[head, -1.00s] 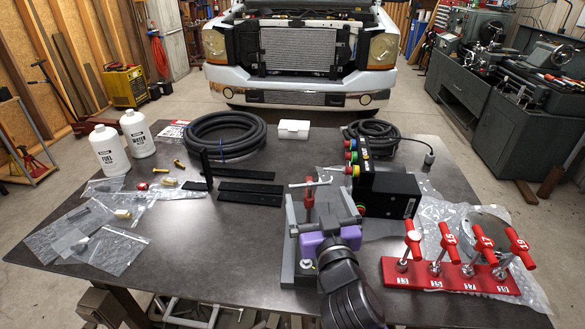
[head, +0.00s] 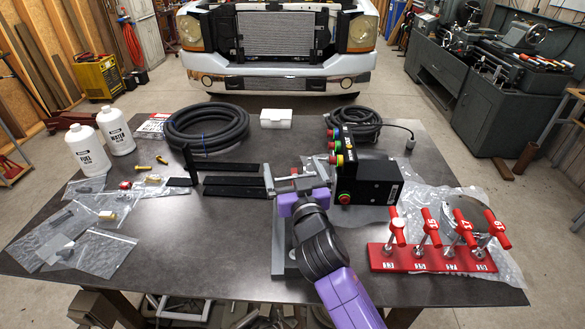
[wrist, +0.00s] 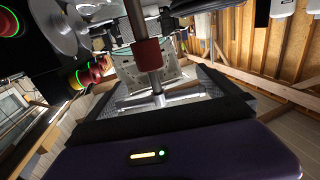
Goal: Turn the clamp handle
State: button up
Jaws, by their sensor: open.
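The clamp stands on the table on a grey base (head: 278,258), and my gripper and wrist hide much of it in the head view. In the wrist view, its red collar (wrist: 148,54) sits on a silver rod, with a silver cross bar (wrist: 162,97) below it. My gripper (head: 291,175) is at the clamp's upper part, its two dark fingers spread apart. In the wrist view, my gripper (wrist: 160,85) has the rod and bar between or just beyond its open fingers. Contact cannot be told.
A black control box (head: 368,180) with coloured buttons stands close right of the clamp. A red rack (head: 430,258) with several red T-handles is at the right front. Black flat bars (head: 232,180) lie left of the clamp.

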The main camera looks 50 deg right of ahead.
jog(key=c, duration=1.1)
jog(key=shift+f+b, duration=0.15)
jog(key=shift+b, duration=0.2)
jog(key=shift+f+g+h+b, duration=0.15)
jog(key=shift+g+h+b, duration=0.2)
jog(key=shift+b, duration=0.8)
jog(key=shift+m+g+h+b, duration=0.3)
jog(key=shift+m+b, duration=0.3)
jog(key=shift+b, duration=0.55)
jog(key=shift+s+d+m+g+h+b, duration=0.15)
jog(key=shift+m+g+h+b, duration=0.45)
jog(key=shift+b, duration=0.55)
jog(key=m+g+h+b, duration=0.1)
jog(key=g+b, duration=0.1)
jog(key=b, duration=0.1)
jog(key=shift+s+d+m+h, duration=0.1)
jog(key=shift+s+m+h, duration=0.05)
jog(key=shift+m+h, duration=0.2)
jog(key=shift+s+d+r+m+g+h+b, duration=0.15)
jog(key=shift+s+r+m+g+h+b, duration=0.1)
jog(key=shift+m+g+h+b, duration=0.45)
